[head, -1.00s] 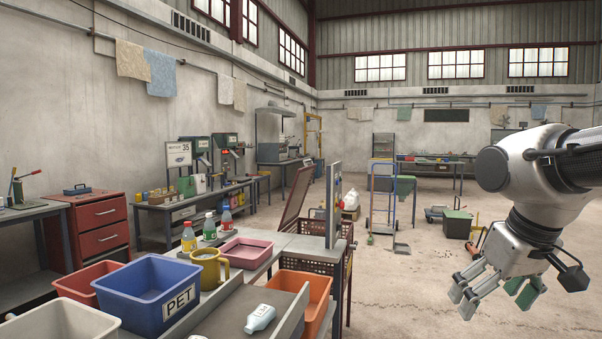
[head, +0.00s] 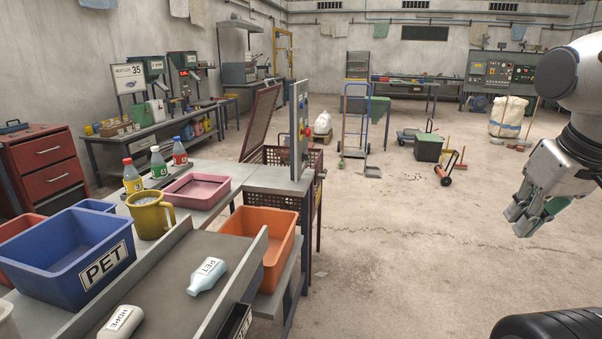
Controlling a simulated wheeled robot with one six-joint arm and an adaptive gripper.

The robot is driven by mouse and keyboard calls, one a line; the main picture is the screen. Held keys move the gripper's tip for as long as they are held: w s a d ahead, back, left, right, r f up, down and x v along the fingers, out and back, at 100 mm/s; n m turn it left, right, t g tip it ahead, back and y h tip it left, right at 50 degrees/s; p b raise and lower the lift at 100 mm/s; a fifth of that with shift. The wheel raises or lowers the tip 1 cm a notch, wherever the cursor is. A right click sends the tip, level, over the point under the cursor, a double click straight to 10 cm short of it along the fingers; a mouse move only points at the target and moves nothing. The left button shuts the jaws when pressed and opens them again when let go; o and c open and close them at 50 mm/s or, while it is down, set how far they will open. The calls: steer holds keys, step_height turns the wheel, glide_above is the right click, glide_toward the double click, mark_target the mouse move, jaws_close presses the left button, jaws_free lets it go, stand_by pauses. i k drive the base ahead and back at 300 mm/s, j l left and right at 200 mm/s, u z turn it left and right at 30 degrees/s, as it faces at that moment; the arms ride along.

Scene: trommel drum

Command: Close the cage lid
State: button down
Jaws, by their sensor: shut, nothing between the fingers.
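The cage (head: 285,157) is a dark red-brown mesh box behind the sorting table, partly hidden by the upright control panel. Its lid (head: 262,122) is a mesh panel in a brown frame, standing open and tilted up at the cage's left side. My gripper (head: 522,222) is at the right of the head view, pointing down over open floor. It is far to the right of the cage and touches nothing. Its fingers are together and empty.
The control panel (head: 299,130) stands upright at the table's end, in front of the cage. An orange bin (head: 262,225), a pink tray (head: 197,190), a blue PET bin (head: 75,250) and bottles crowd the near left. A hand truck (head: 355,120) stands behind. Floor (head: 400,240) to the right is clear.

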mark_target(261, 93)
steer(key=i+l+z, duration=0.1)
steer(key=i+z, duration=0.35)
steer(key=i, duration=1.2)
steer(key=i+u, duration=0.15)
steer(key=i, duration=0.3)
steer(key=i+l+u, duration=0.15)
steer(key=i, duration=0.35)
steer(key=i+l+u, duration=0.1)
steer(key=i, duration=0.35)
steer(key=l, duration=0.1)
